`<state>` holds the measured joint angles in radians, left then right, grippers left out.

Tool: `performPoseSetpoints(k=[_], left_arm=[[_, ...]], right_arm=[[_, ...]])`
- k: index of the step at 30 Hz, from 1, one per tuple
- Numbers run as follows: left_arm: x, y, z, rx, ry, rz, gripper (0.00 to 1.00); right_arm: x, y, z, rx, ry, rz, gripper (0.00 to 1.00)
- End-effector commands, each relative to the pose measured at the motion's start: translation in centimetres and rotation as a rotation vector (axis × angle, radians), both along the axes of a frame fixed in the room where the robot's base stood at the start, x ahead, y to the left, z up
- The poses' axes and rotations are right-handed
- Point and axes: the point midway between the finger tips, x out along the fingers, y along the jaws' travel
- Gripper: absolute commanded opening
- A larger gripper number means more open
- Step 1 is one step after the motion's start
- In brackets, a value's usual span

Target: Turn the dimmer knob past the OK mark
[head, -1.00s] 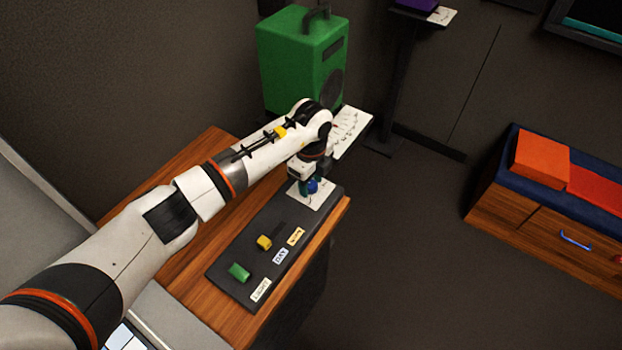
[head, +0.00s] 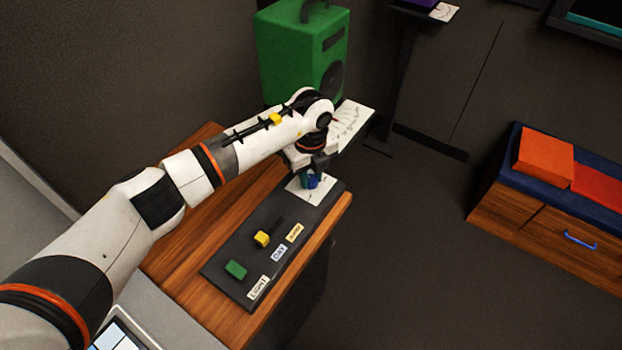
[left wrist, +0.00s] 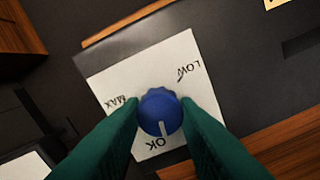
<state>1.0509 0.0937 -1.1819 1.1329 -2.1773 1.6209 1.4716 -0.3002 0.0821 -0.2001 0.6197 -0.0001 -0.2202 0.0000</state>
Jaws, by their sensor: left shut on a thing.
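The blue dimmer knob (left wrist: 160,112) sits on a white dial plate (left wrist: 108,78) marked LOW, OK and MAX. Its white pointer line points down to about the OK mark (left wrist: 155,143), perhaps slightly on the LOW side. My left gripper (left wrist: 160,106) has its green fingers on either side of the knob, shut on it. In the head view the knob (head: 312,183) is partly hidden by the left gripper (head: 307,178), and the white plate (head: 318,192) shows beside it. My right gripper is not in view.
A green speaker-like box (head: 290,50) stands behind my arm.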

Motion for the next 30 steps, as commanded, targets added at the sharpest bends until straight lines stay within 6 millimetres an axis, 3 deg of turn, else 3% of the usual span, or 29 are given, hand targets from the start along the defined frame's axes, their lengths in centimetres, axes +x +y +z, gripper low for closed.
performPoseSetpoints(k=[1,30], left_arm=[[0.2,0.1,-0.4,0.0,-0.004,-0.045,0.05],[0.1,0.0,-0.2,0.001,-0.003,-0.933,0.05]], right_arm=[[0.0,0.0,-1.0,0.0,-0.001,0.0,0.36],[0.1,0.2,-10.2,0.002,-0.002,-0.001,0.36]])
